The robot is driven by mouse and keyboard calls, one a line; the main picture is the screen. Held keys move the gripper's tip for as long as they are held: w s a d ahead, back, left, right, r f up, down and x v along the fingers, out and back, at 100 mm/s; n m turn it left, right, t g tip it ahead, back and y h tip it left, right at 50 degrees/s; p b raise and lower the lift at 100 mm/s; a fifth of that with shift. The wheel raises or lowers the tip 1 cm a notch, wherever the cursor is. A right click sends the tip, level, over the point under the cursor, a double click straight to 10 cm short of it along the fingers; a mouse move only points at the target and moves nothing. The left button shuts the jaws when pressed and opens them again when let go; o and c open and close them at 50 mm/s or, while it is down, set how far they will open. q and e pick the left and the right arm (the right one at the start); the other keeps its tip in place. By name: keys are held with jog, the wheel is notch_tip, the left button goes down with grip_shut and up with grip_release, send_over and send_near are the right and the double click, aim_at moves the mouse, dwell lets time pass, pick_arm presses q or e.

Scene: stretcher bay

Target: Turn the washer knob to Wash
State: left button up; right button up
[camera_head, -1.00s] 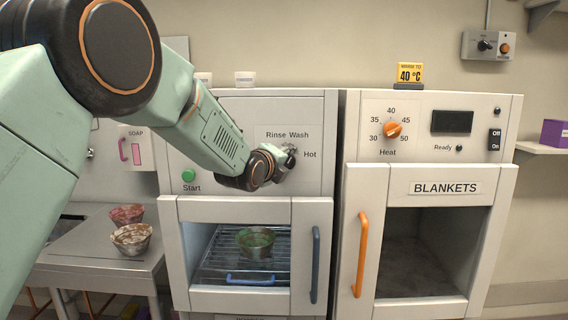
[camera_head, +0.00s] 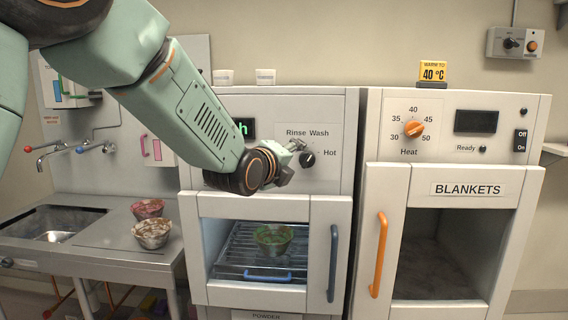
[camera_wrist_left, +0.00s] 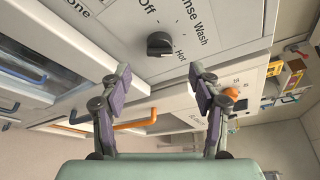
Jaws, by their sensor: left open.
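The washer knob (camera_head: 307,159) is a small dark knob on the washer panel, by the printed words Rinse, Wash and Hot. In the left wrist view the knob (camera_wrist_left: 159,44) lies beyond the fingertips, roughly centred between them, with clear space around it. Its pointer is too small to read surely. My left gripper (camera_head: 296,149) is open and empty, just left of the knob in the head view; the wrist view shows its two fingers (camera_wrist_left: 160,72) apart. A green display (camera_head: 244,128) on the panel is mostly hidden by my arm; only a final "h" shows.
The washer door (camera_head: 332,262) is shut, with a bowl (camera_head: 273,239) on the rack behind its window. The blanket warmer (camera_head: 453,110) with an orange Heat knob (camera_head: 414,128) stands to the right. Two bowls sit on the sink counter (camera_head: 92,250) at left.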

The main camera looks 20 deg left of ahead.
pick_arm(q)
jog(key=shift+v, duration=2)
jog(key=shift+w, duration=0.1)
jog(key=s+f+n+g+b, duration=0.2)
jog(key=s+f+n, duration=0.4)
jog(key=f, duration=0.6)
jog(key=s+f+n+g+b, duration=0.1)
jog(key=s+f+n+g, duration=0.25)
jog(key=f+n, duration=0.7)
jog(key=s+f+n+g+b, duration=0.2)
jog(key=s+f+n, duration=0.3)
jog(key=f, duration=0.8)
jog(key=s+f+n+g+b, duration=0.1)
jog(key=s+f+g+b, duration=0.2)
jog(key=s+f, duration=0.9)
jog(key=s+f+n+g+y+b, duration=0.1)
jog(key=s+f+g, duration=0.4)
jog(key=s+f, duration=0.8)
jog(key=s+n+b, duration=0.1)
jog(key=s+b, duration=0.1)
jog(key=s, duration=0.3)
jog(key=shift+s+d, duration=0.25)
